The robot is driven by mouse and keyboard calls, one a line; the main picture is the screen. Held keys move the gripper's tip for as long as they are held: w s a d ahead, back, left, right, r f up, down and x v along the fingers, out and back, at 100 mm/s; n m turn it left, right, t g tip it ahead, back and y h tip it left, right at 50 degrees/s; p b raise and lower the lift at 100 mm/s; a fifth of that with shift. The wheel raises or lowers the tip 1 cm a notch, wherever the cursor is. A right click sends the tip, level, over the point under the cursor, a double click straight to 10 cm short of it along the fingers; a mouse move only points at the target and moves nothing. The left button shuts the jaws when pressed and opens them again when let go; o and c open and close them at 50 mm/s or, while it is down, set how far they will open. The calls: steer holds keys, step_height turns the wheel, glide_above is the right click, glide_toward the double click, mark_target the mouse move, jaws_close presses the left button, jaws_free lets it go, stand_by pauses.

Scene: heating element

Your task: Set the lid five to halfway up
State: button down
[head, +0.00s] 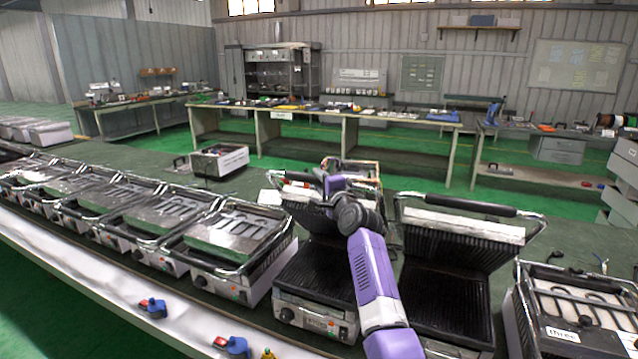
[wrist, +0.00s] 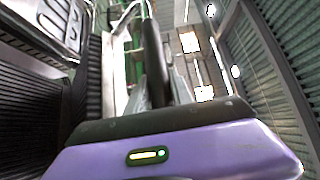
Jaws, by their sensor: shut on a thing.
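A grill press (head: 300,300) with a ribbed black lower plate stands in the middle of the row in the head view. Its lid (head: 313,218) is raised, with the ribbed inner face showing. I cannot read its small front label, so I cannot confirm it is five. My gripper (head: 322,186) is at the top of this lid, shut on the lid handle, with my purple arm crossing the right part of the grill. In the wrist view the black handle (wrist: 154,65) runs up from my gripper (wrist: 172,88). The fingertips are partly hidden.
Right of it, another grill (head: 445,295) stands with its lid open. A unit labelled three (head: 585,310) is at the far right. Several closed-looking units (head: 225,245) line the left. Small red-and-blue clamps (head: 153,308) lie on the white front edge.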

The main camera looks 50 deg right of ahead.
steer(key=c, duration=1.2)
jaws_free()
steer(key=shift+r, duration=0.6)
steer(key=shift+o, duration=0.4)
steer(key=shift+f, duration=0.25)
steer(key=shift+s+a+f, duration=0.2)
steer(key=shift+s+a, duration=0.05)
steer(key=shift+s, duration=0.15)
steer(key=v, duration=0.6)
steer(key=shift+s+b, duration=0.45)
steer(key=shift+r, duration=0.15)
steer(key=shift+a, duration=0.1)
